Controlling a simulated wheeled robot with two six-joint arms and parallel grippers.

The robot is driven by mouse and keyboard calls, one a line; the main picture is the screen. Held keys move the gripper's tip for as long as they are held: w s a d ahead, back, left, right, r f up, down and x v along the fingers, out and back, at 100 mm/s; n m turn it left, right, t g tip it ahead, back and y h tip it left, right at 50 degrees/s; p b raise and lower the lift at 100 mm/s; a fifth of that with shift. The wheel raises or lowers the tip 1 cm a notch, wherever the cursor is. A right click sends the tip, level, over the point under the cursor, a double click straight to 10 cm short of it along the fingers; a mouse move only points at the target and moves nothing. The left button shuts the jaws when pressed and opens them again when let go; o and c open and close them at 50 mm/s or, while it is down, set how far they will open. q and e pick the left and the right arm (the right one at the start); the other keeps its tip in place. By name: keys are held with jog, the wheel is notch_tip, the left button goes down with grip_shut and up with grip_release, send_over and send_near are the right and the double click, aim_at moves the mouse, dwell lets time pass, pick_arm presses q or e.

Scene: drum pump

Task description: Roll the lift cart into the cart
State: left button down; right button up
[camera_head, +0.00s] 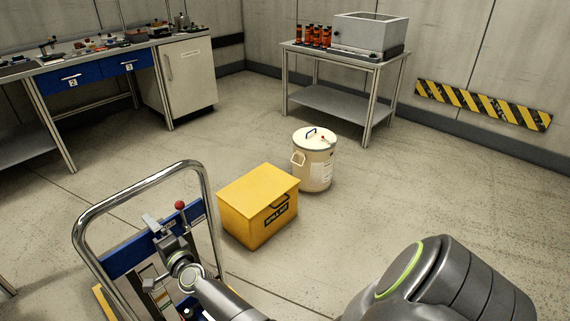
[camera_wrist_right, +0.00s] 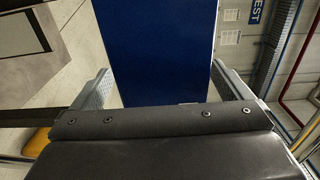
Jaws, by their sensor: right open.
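The lift cart (camera_head: 140,180) stands at the lower left of the head view, with a bent chrome push handle, a blue panel and a red-knobbed lever (camera_head: 180,205). My right gripper (camera_head: 155,251) is open at the blue panel, inside the handle's frame. In the right wrist view the two fingers of my right gripper (camera_wrist_right: 165,88) are spread, with a flat blue surface (camera_wrist_right: 155,45) between and beyond them. I cannot tell whether the fingers touch it. The cart's lower part is mostly hidden by my arm and the picture edge. I cannot identify a second cart. My left gripper is out of view.
A yellow spill kit box (camera_head: 258,190) sits just right of the lift cart, with a cream drum (camera_head: 314,165) behind it. A metal table (camera_head: 345,55) stands at the back. A workbench (camera_head: 60,70) is at the back left. Floor is clear on the right.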

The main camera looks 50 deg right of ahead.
jog(key=s, duration=1.2)
jog(key=shift+d, duration=0.25)
jog(key=s+d+f+n+g+p, duration=0.1)
jog(key=s+f+n+g+p, duration=0.15)
jog(key=s+f, duration=0.4)
jog(key=s+d+f+n+g+p, duration=0.1)
jog(key=s+f+n+g, duration=0.2)
jog(key=f, duration=0.7)
jog(key=s+d+f+n+g+p, duration=0.25)
jog(key=s+f, duration=0.25)
jog(key=f, duration=0.3)
jog(key=s+d+f+n+g+p, duration=0.1)
jog(key=s+d+f+n+g, duration=0.2)
jog(key=s, duration=0.8)
jog(key=s+d+f+n+g+h+p, duration=0.1)
jog(key=s+f, duration=0.4)
jog(key=s, duration=0.6)
jog(key=s+d+f+n+g, duration=0.4)
jog(key=s+n, duration=0.1)
jog(key=s, duration=0.6)
jog(key=shift+s+d+g+h+p, duration=0.3)
jog(key=shift+s+g+p, duration=0.1)
